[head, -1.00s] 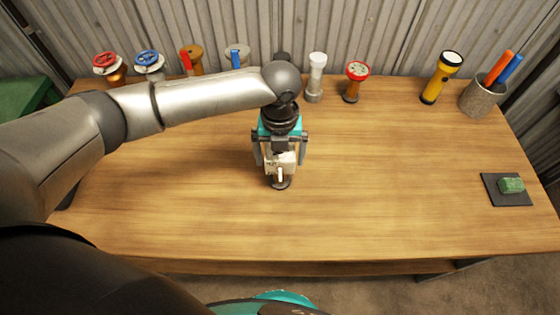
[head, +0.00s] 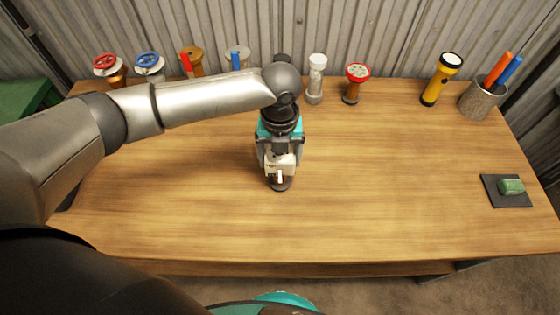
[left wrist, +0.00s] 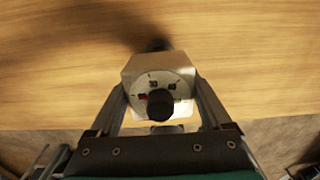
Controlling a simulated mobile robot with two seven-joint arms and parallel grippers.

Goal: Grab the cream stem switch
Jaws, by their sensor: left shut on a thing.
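The cream stem switch (head: 280,168) stands on the wooden table near its middle, on a dark round base. In the left wrist view its boxy cream body (left wrist: 158,70) shows a round dial face with a black knob. My left gripper (head: 279,158) comes down from above and is shut on the switch body, one finger on each side. In the left wrist view the fingers (left wrist: 160,100) press against both sides of the body. The lower stem is mostly hidden in the left wrist view. My right gripper is not in view.
Along the back stand a red-wheel valve (head: 107,67), a blue-wheel valve (head: 149,66), two lever valves, a white-topped post (head: 316,78), a red-topped post (head: 353,82), a yellow flashlight (head: 443,78) and a pen cup (head: 477,100). A green block (head: 511,186) lies on a dark pad at right. The middle right is clear.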

